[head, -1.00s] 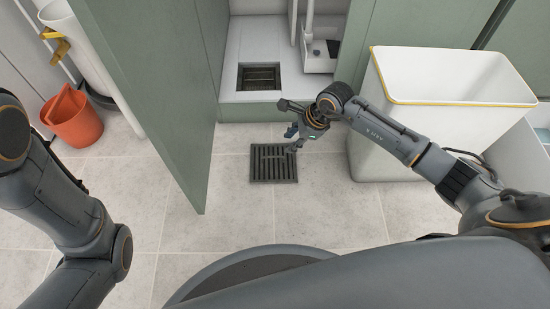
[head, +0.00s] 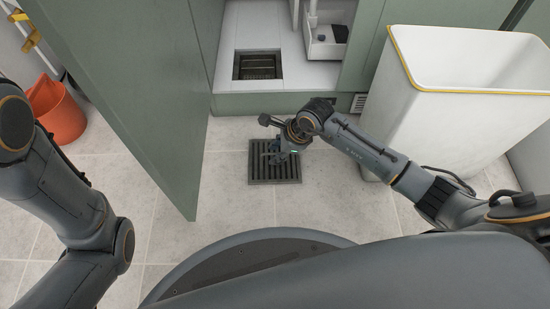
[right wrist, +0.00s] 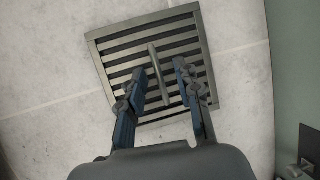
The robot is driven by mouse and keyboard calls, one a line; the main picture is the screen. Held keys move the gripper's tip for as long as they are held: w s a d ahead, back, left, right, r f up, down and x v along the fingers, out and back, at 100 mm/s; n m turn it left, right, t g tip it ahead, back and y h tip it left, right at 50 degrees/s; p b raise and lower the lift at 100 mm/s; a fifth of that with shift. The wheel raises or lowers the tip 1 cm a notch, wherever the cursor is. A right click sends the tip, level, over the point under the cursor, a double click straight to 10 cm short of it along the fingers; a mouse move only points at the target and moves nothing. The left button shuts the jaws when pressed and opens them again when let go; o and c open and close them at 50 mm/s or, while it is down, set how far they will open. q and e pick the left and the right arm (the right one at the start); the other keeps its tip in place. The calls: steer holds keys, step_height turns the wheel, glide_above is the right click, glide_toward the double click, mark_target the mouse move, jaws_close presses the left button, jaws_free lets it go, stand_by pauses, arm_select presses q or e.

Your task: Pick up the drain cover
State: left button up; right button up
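The drain cover (head: 275,174) is a dark grey slotted square grate lying flat on the tiled floor in front of the cabinet. In the right wrist view the drain cover (right wrist: 122,72) shows a thin raised bar handle (right wrist: 158,75) across its middle. My right gripper (head: 272,156) is over the cover's upper part. In the right wrist view its two fingers (right wrist: 156,68) are open, one on each side of the handle, with nothing held. I cannot tell whether the fingertips touch the cover. My left arm is at the left edge, its gripper out of view.
A square drain opening (head: 258,66) is in the cabinet's white floor. An open green door (head: 140,90) stands at left. A white bin with a yellow rim (head: 425,110) stands at right. An orange bucket (head: 57,110) is at far left. Floor around the cover is clear.

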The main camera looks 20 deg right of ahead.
steer(key=shift+r, duration=0.1)
jaws_close()
steer(key=shift+r, duration=0.1)
stand_by(0.3)
